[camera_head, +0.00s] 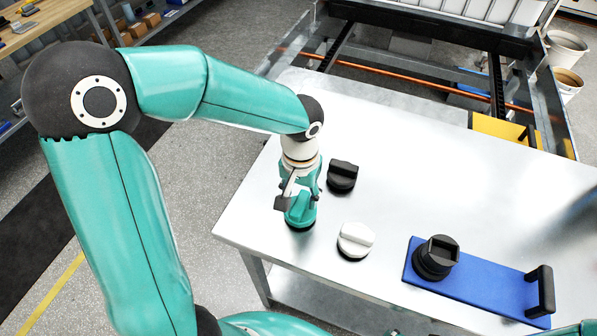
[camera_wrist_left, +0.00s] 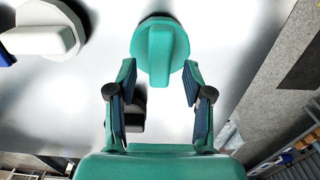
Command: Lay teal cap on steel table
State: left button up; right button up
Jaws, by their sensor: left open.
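The teal cap (camera_head: 301,213) sits upright on the steel table (camera_head: 395,130), near its left edge. In the left wrist view the teal cap (camera_wrist_left: 161,48) shows its round base and raised grip bar. My left gripper (camera_head: 297,192) is just over the cap, pointing down. In the left wrist view its fingers (camera_wrist_left: 159,75) are spread, one on each side of the grip bar's near end, with gaps on both sides. The gripper hides part of the cap in the head view. My right gripper is not in view.
A black cap (camera_head: 342,176) and a white cap (camera_head: 356,240) stand close by on the table. A blue board (camera_head: 480,290) with a black handle carries another black cap (camera_head: 436,258) at the right. The table's far middle is clear. A metal frame (camera_head: 430,45) adjoins the back.

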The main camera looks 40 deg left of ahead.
aim_at(300, 203)
pick_arm(q)
notch_tip(300, 203, up, 9)
dwell(0.3)
jog(key=shift+f, duration=0.1)
dwell(0.4)
